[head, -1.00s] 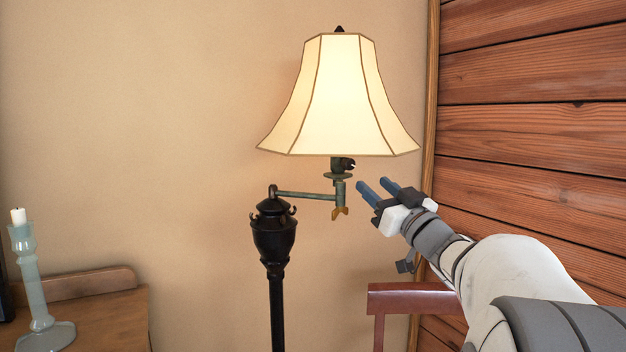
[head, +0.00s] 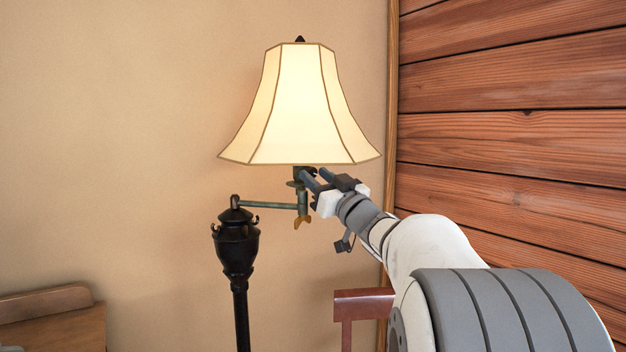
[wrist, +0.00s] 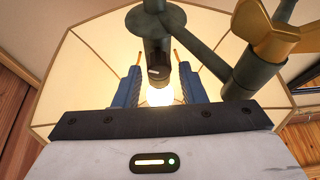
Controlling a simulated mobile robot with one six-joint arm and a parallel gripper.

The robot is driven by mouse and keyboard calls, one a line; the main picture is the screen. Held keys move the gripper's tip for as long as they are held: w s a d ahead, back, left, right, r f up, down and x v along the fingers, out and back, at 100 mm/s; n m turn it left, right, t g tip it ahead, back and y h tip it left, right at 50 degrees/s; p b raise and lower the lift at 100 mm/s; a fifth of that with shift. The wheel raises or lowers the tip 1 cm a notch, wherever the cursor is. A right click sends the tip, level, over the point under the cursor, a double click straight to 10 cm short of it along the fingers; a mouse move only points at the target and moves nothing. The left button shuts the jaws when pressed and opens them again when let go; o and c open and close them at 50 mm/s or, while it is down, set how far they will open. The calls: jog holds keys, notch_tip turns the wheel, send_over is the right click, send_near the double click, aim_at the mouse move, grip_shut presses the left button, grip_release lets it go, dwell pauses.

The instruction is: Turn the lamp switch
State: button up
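The lit floor lamp has a cream shade (head: 300,105) on a swing arm (head: 270,204) fixed to a black post (head: 238,245). A brass wing-shaped piece (head: 302,222) hangs under the arm's end; it also shows in the wrist view (wrist: 262,30). The dark socket (wrist: 150,38) under the shade has a small dark knob (wrist: 158,74) in front of the glowing bulb (wrist: 159,96). My gripper (head: 313,173) is beside the socket, just below the shade. In the wrist view its blue fingers (wrist: 160,68) are apart, with the knob seen between them. I cannot tell if they touch it.
A plank wall (head: 510,140) stands on the right. A reddish wooden chair (head: 363,303) is below my arm. A wooden desk (head: 70,328) is at lower left. The wall left of the lamp is bare.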

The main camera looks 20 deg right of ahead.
jog(key=c, duration=0.7)
jog(key=shift+a, duration=0.45)
jog(key=shift+c, duration=0.2)
jog(key=shift+d, duration=0.45)
jog(key=shift+d+n+y, duration=0.1)
jog(key=shift+n+y, duration=0.5)
jog(key=shift+n, duration=0.5)
jog(key=n+g+y, duration=0.1)
jog(key=n, duration=0.2)
jog(key=shift+r, duration=0.1)
jog(key=shift+d+r+n+g+y, duration=0.1)
jog(key=shift+n+g+y, duration=0.45)
jog(key=shift+n, duration=0.7)
jog(key=shift+d+n+g+y, duration=0.1)
jog(key=shift+n+g+y, duration=0.45)
jog(key=shift+n, duration=0.7)
